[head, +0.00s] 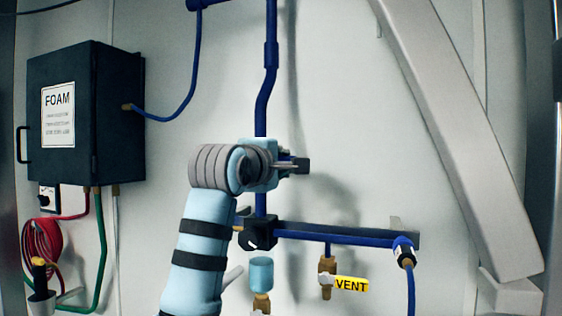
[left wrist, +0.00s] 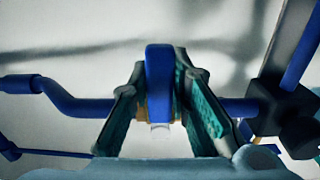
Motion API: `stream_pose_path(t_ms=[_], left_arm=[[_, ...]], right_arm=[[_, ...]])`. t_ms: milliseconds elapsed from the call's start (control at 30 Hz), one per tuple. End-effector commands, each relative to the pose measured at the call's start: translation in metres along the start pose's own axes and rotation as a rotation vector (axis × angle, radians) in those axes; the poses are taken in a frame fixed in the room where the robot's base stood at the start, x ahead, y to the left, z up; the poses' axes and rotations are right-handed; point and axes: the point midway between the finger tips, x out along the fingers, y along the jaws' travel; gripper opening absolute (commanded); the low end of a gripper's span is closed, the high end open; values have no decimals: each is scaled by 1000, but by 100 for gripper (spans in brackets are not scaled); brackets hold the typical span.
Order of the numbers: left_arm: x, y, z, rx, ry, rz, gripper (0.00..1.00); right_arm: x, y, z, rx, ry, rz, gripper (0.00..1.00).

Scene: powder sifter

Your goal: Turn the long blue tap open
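The long blue tap handle (left wrist: 159,85) stands between my fingers in the left wrist view, set across a horizontal blue pipe (left wrist: 82,105). My left gripper (left wrist: 160,72) has a fingertip on each side of the handle, with no clear gap, so it looks shut on it. In the head view, my left gripper (head: 292,164) is at the vertical blue pipe (head: 261,115), above the black pipe joint (head: 259,234). My wrist hides the handle there. My right gripper is not in view.
A black FOAM box (head: 100,110) hangs on the left wall. A blue side pipe (head: 340,236) runs right below my gripper, with a yellow VENT tag (head: 351,284) beneath it. A pale slanted beam (head: 455,130) stands at the right. The wall between gripper and beam is clear.

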Motion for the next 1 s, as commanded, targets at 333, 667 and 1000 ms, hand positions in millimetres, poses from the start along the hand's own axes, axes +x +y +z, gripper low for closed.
stream_pose_path(t_ms=[333, 667, 1000], left_arm=[[0, -1, 0, -5, -1, -3, 0], [1, 8, 0, -114, -1, -6, 0], [1, 24, -4, -363, 0, -9, 0]], right_arm=[[-1, 0, 0, 0, 0, 0, 40], [-17, 1, -2, 0, 0, 0, 40], [-50, 4, -5, 0, 0, 0, 40]])
